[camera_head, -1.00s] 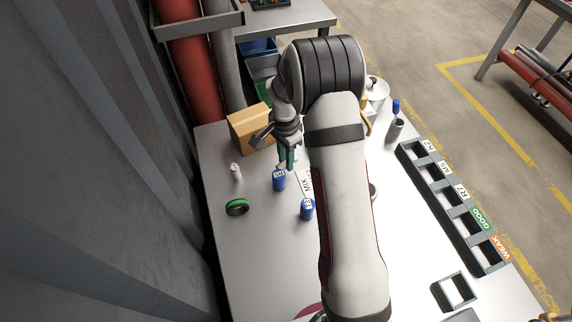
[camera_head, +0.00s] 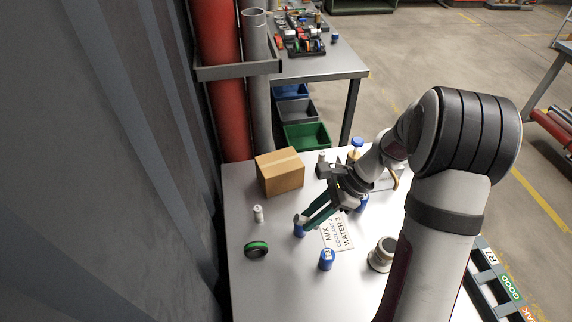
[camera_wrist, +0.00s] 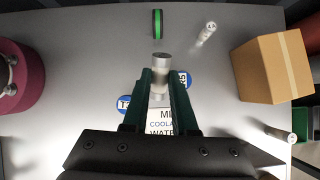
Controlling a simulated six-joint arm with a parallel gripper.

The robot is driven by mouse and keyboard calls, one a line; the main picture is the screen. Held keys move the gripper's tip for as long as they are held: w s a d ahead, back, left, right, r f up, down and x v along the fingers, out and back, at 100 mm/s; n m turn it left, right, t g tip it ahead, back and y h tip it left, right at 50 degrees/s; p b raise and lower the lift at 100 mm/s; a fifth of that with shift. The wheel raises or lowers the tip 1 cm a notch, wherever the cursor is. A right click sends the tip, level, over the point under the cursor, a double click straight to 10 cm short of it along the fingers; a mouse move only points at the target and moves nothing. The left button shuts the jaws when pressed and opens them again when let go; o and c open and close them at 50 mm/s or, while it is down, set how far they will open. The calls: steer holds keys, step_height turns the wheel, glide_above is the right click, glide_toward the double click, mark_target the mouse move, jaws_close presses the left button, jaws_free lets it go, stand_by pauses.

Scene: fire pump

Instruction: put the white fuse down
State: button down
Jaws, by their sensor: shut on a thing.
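My gripper (camera_head: 307,222) reaches down over the left part of the bench, its green fingers slanting to the lower left. In the wrist view my gripper (camera_wrist: 161,78) is shut on a pale cylinder with a grey end, the white fuse (camera_wrist: 161,62), which sticks out past the fingertips. In the head view the held fuse is mostly hidden and cannot be told clearly. Another small white cylinder (camera_head: 258,214) stands apart, left of the gripper; it also shows in the wrist view (camera_wrist: 206,34). Whether the held fuse touches the bench cannot be told.
A cardboard box (camera_head: 280,172) stands behind. Bare bench (camera_head: 275,290) lies in front.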

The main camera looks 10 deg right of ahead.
steer(key=w+d+r+m+t+y, duration=0.35)
steer(key=w+r+m+t, duration=0.4)
steer(key=w+t, duration=0.3)
steer(key=m+t+h, duration=0.3)
steer(key=m+t, duration=0.1)
steer(key=t, duration=0.1)
glide_above(289, 169)
steer(key=shift+y, duration=0.25)
step_height(289, 169, down, 5)
steer(key=shift+d+f, duration=0.1)
step_height(289, 169, down, 3)
steer(key=shift+f, duration=0.45)
